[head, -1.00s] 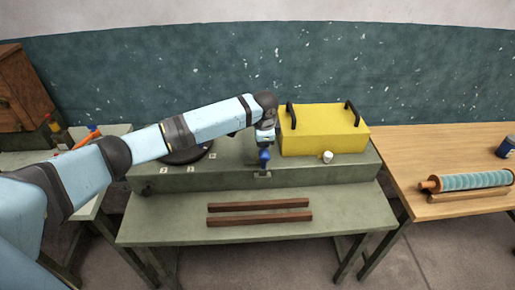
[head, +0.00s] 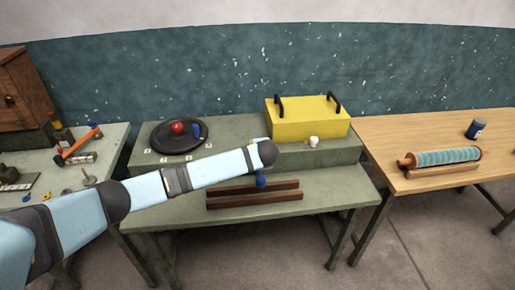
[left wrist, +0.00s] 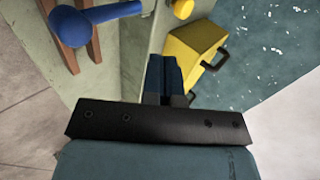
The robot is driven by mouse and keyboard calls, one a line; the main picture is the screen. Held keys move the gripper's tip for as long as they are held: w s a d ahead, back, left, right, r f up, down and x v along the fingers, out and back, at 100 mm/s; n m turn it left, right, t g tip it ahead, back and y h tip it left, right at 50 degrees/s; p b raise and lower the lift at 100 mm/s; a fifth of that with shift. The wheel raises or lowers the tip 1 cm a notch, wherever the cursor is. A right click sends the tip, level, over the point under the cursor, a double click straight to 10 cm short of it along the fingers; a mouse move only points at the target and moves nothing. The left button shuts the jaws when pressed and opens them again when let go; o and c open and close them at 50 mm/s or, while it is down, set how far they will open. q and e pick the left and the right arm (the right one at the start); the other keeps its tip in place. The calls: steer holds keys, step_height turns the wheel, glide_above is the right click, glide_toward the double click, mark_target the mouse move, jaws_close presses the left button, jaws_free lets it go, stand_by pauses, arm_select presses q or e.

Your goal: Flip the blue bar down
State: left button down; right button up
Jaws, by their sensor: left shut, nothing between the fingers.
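The blue bar shows in the left wrist view as a short shaft ending in a round blue knob (left wrist: 75,28). It juts out from the raised step over the lower shelf with the brown strips. In the head view only its blue knob (head: 261,182) shows, in front of the step and just below my left wrist; the rest is hidden by my arm. My left gripper (left wrist: 166,72) is shut and empty, apart from the bar, with the bar toward the upper left. In the head view its fingers are hidden behind my wrist. My right gripper is in no view.
A black wheel with a red centre (head: 178,128) lies behind my arm. Brown strips (head: 225,200) lie on the lower shelf. A wooden table (head: 400,125) stands at right.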

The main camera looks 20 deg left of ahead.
mark_target(261, 180)
arm_select(q)
steer(key=s+f+t+b, duration=0.1)
steer(key=f, duration=0.2)
steer(key=s+d+f+t+y+b, duration=0.1)
steer(key=f, duration=0.2)
steer(key=s+d+f+t+y+b, duration=0.1)
steer(key=s+f, duration=0.1)
steer(key=shift+s+d+f+b, duration=0.1)
steer(key=shift+d+f+b, duration=0.15)
steer(key=shift+f+b, duration=0.15)
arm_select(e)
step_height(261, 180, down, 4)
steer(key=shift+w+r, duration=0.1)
